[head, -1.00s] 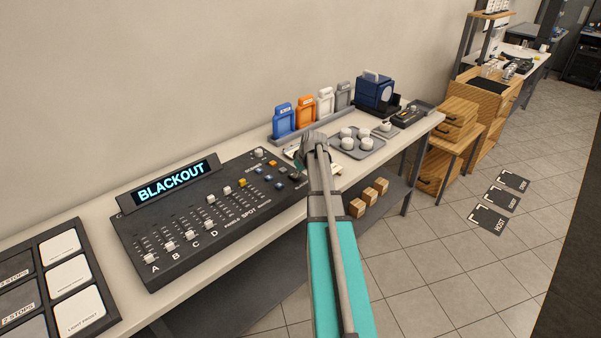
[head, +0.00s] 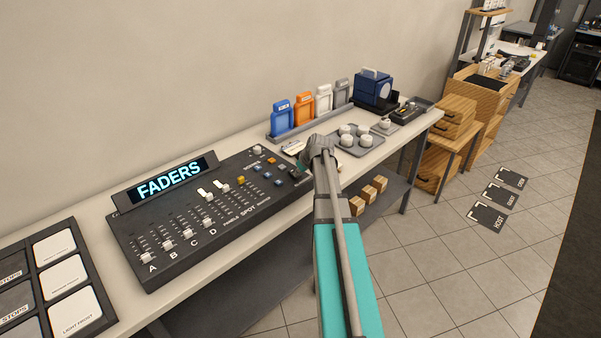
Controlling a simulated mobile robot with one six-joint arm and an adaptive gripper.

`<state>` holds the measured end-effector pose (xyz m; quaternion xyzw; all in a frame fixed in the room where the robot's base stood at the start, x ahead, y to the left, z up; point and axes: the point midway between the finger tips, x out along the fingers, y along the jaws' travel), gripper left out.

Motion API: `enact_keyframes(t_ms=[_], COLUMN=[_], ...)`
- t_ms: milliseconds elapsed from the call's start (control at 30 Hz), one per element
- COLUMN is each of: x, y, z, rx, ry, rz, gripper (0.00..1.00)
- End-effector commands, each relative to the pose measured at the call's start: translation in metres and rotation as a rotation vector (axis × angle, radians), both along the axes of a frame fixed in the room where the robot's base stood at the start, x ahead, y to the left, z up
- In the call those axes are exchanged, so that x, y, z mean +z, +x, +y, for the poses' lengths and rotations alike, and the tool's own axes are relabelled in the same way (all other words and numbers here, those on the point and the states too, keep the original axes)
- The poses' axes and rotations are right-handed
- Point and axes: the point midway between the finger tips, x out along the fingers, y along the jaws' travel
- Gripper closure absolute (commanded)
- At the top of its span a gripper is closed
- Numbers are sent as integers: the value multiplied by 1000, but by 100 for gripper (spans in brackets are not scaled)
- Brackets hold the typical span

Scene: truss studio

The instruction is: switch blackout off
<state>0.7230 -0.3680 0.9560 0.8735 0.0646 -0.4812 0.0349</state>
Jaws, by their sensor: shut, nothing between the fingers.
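The black lighting console (head: 215,218) lies on the long white bench, with sliders marked A, B, C and D and a group of coloured buttons at its right end. Its display (head: 170,180) reads "FADERS" in bright cyan letters. My gripper (head: 300,168) is shut and empty at the right end of the console, by the buttons. My wrist hides part of this corner, so I cannot tell which button is under the fingertips or whether they touch it. No label reading blackout is legible on the buttons.
A grey tray with white knob-like pieces (head: 357,141) sits right of my wrist. Blue, orange, white and grey holders (head: 303,110) stand against the wall. A panel of pale squares (head: 62,282) lies at the left. Wooden blocks (head: 368,195) sit on the lower shelf.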

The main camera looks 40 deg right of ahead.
Motion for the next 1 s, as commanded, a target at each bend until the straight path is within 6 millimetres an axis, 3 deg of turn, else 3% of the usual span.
enact_keyframes(t_ms=[400, 1000], x=[7, 11], y=[13, 14], z=[4, 5], rx=[4, 6], ry=[0, 0], rz=[0, 0], gripper=[100, 100])
